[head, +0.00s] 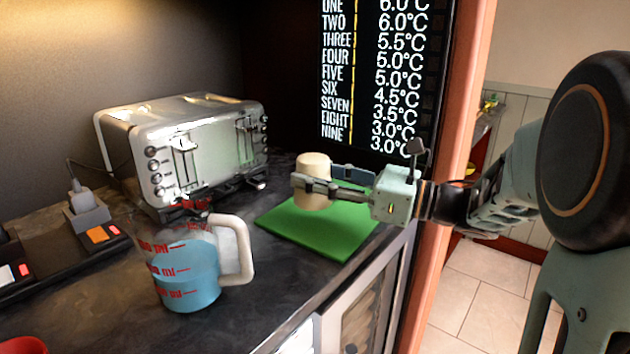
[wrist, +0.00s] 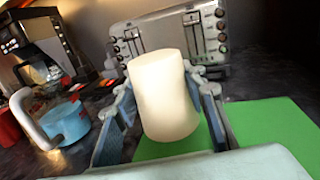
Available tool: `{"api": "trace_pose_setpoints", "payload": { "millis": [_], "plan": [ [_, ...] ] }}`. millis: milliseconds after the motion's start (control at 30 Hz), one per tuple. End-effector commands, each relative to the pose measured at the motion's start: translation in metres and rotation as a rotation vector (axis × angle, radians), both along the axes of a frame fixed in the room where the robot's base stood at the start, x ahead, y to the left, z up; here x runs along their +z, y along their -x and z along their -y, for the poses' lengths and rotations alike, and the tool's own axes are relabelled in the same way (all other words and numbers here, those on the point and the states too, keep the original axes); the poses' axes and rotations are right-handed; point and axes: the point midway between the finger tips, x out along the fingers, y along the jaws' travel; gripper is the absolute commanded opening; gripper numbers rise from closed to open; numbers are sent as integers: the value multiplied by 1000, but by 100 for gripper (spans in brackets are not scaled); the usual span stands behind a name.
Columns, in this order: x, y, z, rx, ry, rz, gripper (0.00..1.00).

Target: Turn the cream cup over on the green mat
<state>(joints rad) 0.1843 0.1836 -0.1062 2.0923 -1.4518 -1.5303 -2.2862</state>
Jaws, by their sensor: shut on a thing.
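The cream cup (head: 313,172) is between the fingers of my gripper (head: 322,180), over the far left part of the green mat (head: 324,236). My gripper is shut on the cup, with one finger on each side. In the wrist view the cup (wrist: 163,95) stands nearly upright with a slight tilt, and its upper end looks closed and smooth. Its lower end is near the mat (wrist: 268,135); I cannot tell whether it touches. The fingers (wrist: 163,120) hide part of its sides.
A silver toaster (head: 195,150) stands behind and left of the mat. A measuring jug (head: 190,265) with blue liquid stands at the front left. A red object (head: 22,345) is at the lower left corner. The counter's edge runs along the mat's right side. The mat's front is clear.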

Motion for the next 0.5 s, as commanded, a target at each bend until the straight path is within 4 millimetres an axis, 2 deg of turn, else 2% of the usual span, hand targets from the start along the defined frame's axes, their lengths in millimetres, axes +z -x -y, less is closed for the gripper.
{"api": "trace_pose_setpoints", "payload": {
  "millis": [33, 500],
  "plan": [
    [-8, 0, 0, 0, 1, 2, 12],
    [-38, 0, 0, 0, 0, 2, 12]
  ]
}}
